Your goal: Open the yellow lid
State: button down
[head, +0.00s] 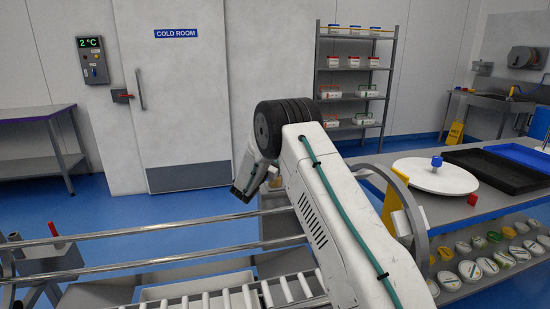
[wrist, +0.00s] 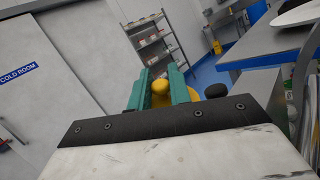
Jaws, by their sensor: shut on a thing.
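My gripper (wrist: 159,78) shows in the wrist view as two teal fingers, shut on a round yellow knob (wrist: 160,88). More yellow (wrist: 193,95) shows beside and below the fingers, and it looks like part of the yellow lid. The rest of the lid is hidden behind my gripper's body, so I cannot tell how far it stands open. A black round knob (wrist: 216,90) is just right of the fingers, apart from them. In the head view my arm hides the fingers and I cannot make out the lid.
A steel table (head: 470,220) at right carries a white disc (head: 435,178) with a blue knob and black trays (head: 495,168). Round tubs (head: 475,270) stand on its lower shelf. Metal rails (head: 150,232) and a roller conveyor (head: 230,302) lie in front. Blue floor is clear toward the cold room door (head: 180,110).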

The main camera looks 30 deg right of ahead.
jog(key=m+h, duration=0.1)
jog(key=s+m+h, duration=0.1)
jog(key=m, duration=0.1)
jog(key=m+g+h, duration=0.1)
jog(key=shift+s+a+r, duration=0.15)
jog(key=shift+a+r, duration=0.1)
jog(key=shift+r, duration=0.05)
jog(key=shift+s+a+r+m+g+h, duration=0.1)
jog(key=shift+s+m+g+h, duration=0.25)
jog(key=shift+m+g+h, duration=0.7)
jog(key=shift+s+a+m+g+h, duration=0.1)
jog(key=shift+s+m+g+h, duration=0.3)
jog(key=shift+m+g, duration=1.25)
jog(key=shift+s+a+r+m+g+h, duration=0.1)
jog(key=shift+s+m+g+h, duration=0.45)
jog(key=shift+m, duration=1.45)
jog(key=shift+w+g, duration=0.15)
jog(key=shift+g, duration=0.2)
jog(key=shift+h, duration=0.3)
jog(key=c, duration=1.4)
grip_release()
